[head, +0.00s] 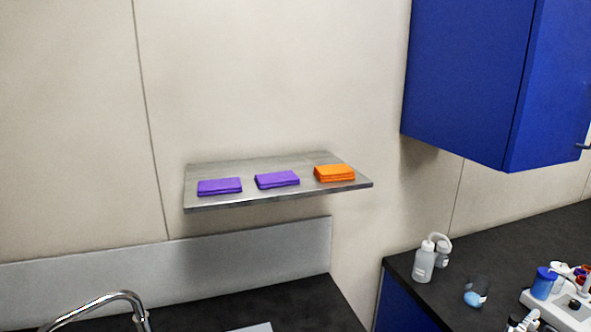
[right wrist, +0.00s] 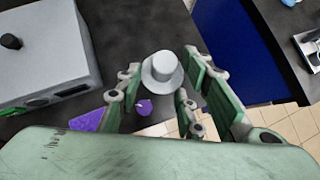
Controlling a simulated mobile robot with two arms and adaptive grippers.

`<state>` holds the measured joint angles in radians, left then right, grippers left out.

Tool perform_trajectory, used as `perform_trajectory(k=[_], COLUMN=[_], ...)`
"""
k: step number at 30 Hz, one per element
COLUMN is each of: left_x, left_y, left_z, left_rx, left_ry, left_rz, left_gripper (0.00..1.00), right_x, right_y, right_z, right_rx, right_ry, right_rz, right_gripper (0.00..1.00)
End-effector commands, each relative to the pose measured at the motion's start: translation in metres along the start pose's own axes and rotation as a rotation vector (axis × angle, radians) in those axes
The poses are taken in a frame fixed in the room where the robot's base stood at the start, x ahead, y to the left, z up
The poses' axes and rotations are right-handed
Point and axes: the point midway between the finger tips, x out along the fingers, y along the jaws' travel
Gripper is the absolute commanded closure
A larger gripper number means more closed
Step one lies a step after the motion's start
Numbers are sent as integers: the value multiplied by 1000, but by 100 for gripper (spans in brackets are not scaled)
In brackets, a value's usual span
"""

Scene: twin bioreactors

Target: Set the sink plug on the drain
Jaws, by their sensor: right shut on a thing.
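The sink plug (right wrist: 163,72) looks like a pale grey disc with a raised round top. In the right wrist view it sits between the fingertips of my right gripper (right wrist: 162,84), which is shut on it. Dark counter shows beyond the plug. The drain is not visible in either view. In the head view a chrome faucet (head: 112,298) curves up at the bottom left. The head view shows neither gripper.
A steel wall shelf (head: 240,202) holds two purple folded cloths (head: 220,186) and an orange one (head: 334,173). A blue cabinet (head: 470,80) hangs at right. Bottles (head: 424,262) stand on the right counter. A grey box (right wrist: 45,50) is at left in the wrist view.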

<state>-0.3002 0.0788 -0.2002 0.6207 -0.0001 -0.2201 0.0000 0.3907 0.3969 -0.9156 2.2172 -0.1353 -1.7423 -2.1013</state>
Motion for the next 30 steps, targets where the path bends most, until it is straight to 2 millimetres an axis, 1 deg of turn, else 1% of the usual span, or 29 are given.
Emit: perform_trajectory(k=[1, 4, 7, 11, 15, 18, 23, 26, 30], left_x=[10, 19, 28, 40, 53, 59, 65, 66, 66], left_y=[0, 0, 1, 1, 1, 1, 1, 1, 1], left_z=[1, 2, 2, 4, 5, 5, 6, 6, 6], left_rx=[0, 0, 0, 0, 0, 0, 0, 0, 0], left_ry=[0, 0, 0, 0, 0, 0, 0, 0, 0], left_rz=[0, 0, 0, 0, 0, 0, 0, 0, 0], left_gripper=[60, 60, 60, 60, 60, 60, 60, 60, 60], right_x=[4, 3, -2, -14, -34, -48, -67, -73, -75], right_y=[-5, -13, -23, -38, -56, -67, -78, -82, -84], right_z=[15, 38, 62, 90, 116, 128, 138, 141, 142], right_rx=[-10, -30, -45, -61, -72, -77, -81, -82, -82], right_ry=[-14, -14, -14, -14, -14, -10, -5, -4, -1], right_rz=[7, 24, 41, 58, 69, 76, 83, 84, 84], right_gripper=[95, 95, 95, 95, 95, 95, 96, 96, 96])
